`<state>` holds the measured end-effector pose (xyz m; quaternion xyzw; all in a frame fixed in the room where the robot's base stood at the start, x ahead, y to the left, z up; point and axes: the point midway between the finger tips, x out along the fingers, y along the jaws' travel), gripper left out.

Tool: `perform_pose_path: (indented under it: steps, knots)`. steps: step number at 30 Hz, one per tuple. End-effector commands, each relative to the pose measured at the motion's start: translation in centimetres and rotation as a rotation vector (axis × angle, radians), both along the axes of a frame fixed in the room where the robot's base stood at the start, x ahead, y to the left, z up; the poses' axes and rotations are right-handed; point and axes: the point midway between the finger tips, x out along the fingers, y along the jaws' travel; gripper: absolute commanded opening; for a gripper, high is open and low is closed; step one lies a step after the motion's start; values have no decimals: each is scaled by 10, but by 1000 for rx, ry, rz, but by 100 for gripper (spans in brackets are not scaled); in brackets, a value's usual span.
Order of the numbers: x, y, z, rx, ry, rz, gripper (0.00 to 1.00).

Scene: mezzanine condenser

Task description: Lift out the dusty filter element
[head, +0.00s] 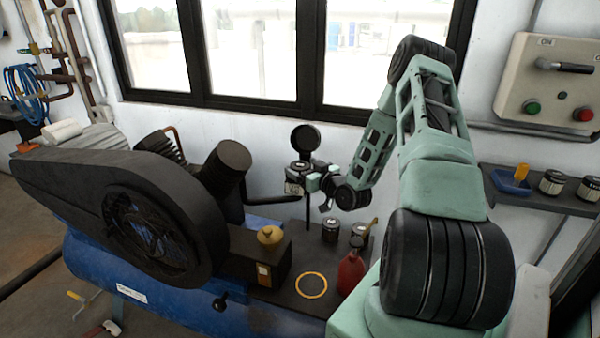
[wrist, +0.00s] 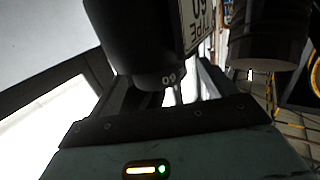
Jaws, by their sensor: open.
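A dark canister with a pale label (head: 293,187) stands on a post behind the bench, with a round black lid (head: 305,138) raised above it. I cannot clearly make out a separate dusty filter element; it may be inside this canister. My gripper (head: 322,182) is at the canister's right side. In the wrist view the dark canister body (wrist: 130,40), with its printed plate, lies ahead of and between my open fingers (wrist: 160,88). I cannot tell whether the fingers touch it.
A large black fan guard (head: 140,215) and a black cylinder (head: 233,158) stand left of the canister. On the bench are a yellow ring (head: 311,297), a brass-coloured knob (head: 270,236), a red bottle (head: 350,272) and small jars (head: 331,229). A shelf (head: 540,195) is at right.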

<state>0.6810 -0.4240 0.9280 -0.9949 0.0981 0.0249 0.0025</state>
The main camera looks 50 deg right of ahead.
Motion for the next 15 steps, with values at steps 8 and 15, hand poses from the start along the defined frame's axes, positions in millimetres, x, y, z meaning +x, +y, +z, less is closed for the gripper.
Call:
perform_pose_path:
  steps: [8,15]
  knots:
    - [21,-4,0,0,-1,0,83]
    - [21,-4,-1,0,0,0,60]
